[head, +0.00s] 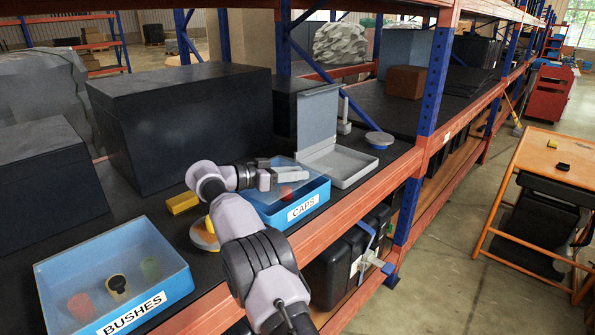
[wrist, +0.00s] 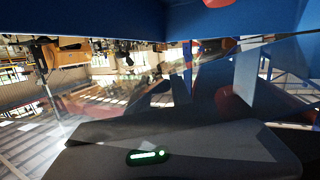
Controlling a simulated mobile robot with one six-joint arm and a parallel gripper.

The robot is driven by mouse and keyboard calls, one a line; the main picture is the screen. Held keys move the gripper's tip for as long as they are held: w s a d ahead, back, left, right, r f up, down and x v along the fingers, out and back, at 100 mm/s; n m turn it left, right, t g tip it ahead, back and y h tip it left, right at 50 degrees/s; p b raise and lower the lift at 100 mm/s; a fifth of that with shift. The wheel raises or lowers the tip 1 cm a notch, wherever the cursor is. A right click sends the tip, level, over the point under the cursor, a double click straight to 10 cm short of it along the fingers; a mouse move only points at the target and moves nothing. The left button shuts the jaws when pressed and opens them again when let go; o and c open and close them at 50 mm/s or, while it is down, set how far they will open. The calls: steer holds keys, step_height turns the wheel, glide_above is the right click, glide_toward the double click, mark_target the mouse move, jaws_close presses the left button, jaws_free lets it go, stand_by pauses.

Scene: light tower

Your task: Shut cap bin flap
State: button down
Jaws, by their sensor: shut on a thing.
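The cap bin (head: 262,213) is an open-topped blue box labelled CAPS, standing near the shelf's front edge in the head view. A red cap (head: 284,192) shows inside it. A clear, bluish flap (head: 284,161) seems to rise at the bin's back, partly hidden by my gripper; its exact angle is hard to tell. My gripper (head: 298,174) reaches over the bin from the left, shut on what looks like the flap's edge. The wrist view shows blue bin wall (wrist: 235,18) at the top and a see-through pane at the right; the fingertips are not clear there.
A blue BUSHES bin (head: 112,275) stands front left. A grey box with its lid raised (head: 345,166) is just right of the cap bin. A yellow block (head: 183,203) and a round disc (head: 205,236) lie to the left. A large black case (head: 185,125) stands behind. A blue upright (head: 423,130) is at the right.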

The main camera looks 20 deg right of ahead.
steer(key=shift+f, duration=0.25)
steer(key=c, duration=1.1)
jaws_free()
steer(key=shift+c, duration=0.2)
steer(key=shift+r, duration=0.1)
step_height(320, 180, up, 4)
steer(key=shift+s+f+p, duration=0.1)
steer(key=shift+s+p, duration=0.05)
steer(key=shift+p, duration=1.1)
steer(key=s+a+r, duration=0.1)
steer(key=s+a, duration=0.3)
steer(key=s, duration=1.1)
steer(key=shift+s, duration=0.15)
